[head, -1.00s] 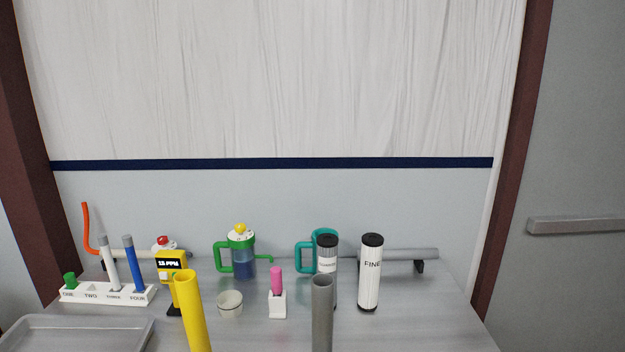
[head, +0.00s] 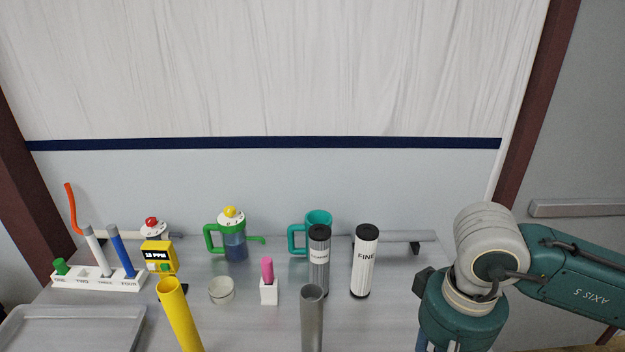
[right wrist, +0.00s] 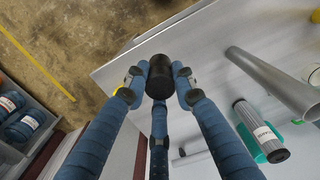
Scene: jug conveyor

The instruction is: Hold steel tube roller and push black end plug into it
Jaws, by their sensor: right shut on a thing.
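In the right wrist view my right gripper (right wrist: 158,82) is shut on a black end plug (right wrist: 160,68), a dark round piece held between its blue fingers. A grey steel tube (head: 400,236) lies level along the back of the table on black supports. Jugs and filters hide parts of it. Another grey tube (head: 312,325), open at the top, stands upright at the front. I cannot tell which of the two is the roller. The plug is apart from both.
A yellow tube (head: 180,315) stands front left. A labelled rack (head: 98,280) and a tray (head: 75,325) are at left.

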